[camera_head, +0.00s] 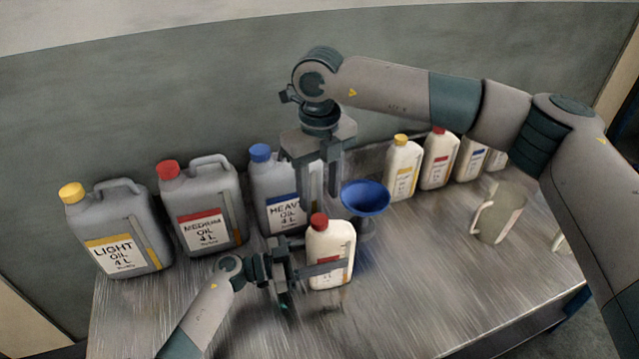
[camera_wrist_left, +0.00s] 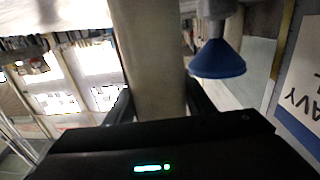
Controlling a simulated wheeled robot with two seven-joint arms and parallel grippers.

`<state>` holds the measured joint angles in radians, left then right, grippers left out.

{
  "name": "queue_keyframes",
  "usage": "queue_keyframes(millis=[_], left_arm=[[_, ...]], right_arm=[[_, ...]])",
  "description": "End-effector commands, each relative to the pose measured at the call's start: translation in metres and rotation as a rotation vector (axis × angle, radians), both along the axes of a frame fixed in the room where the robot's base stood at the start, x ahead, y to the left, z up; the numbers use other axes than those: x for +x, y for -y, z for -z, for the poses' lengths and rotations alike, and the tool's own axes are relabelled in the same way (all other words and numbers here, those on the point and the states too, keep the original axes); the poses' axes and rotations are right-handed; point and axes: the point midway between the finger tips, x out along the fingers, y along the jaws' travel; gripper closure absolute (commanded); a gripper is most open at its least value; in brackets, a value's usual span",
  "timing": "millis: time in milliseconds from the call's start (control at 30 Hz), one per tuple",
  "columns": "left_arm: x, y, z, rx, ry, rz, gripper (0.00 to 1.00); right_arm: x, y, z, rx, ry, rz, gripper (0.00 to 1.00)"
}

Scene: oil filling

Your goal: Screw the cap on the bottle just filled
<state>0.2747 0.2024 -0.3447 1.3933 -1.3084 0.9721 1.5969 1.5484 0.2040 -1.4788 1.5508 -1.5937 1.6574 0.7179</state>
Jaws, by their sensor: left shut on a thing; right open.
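A white bottle (camera_head: 330,246) with a red-marked label stands upright at the front middle of the table. A red cap (camera_head: 319,221) sits on its mouth; I cannot tell how tight it is. My left gripper (camera_head: 318,270) is shut on the bottle's body from the left. In the left wrist view the bottle (camera_wrist_left: 148,60) is a pale upright shape between the fingers; its cap is out of that view. My right gripper (camera_head: 318,198) points down, open and empty, just above the red cap. Its fingers are apart from the cap, as far as I can tell.
A blue funnel (camera_head: 366,197) on a grey stand is close behind the bottle, right of my right gripper. Grey cans of light (camera_head: 124,240), medium (camera_head: 202,215) and heavy oil (camera_head: 270,190) stand left. Several white bottles (camera_head: 403,170) stand behind; a beige jug (camera_head: 498,215) stands right.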

Motion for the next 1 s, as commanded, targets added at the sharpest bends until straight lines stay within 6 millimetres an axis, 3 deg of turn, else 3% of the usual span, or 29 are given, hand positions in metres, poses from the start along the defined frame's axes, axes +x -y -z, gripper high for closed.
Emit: queue_keyframes(millis=[1000], left_arm=[[0.000, 0.000, 0.000, 0.000, 0.000, 0.000, 1.00]], right_arm=[[0.000, 0.000, -0.012, 0.001, 0.001, -1.572, 0.56]])
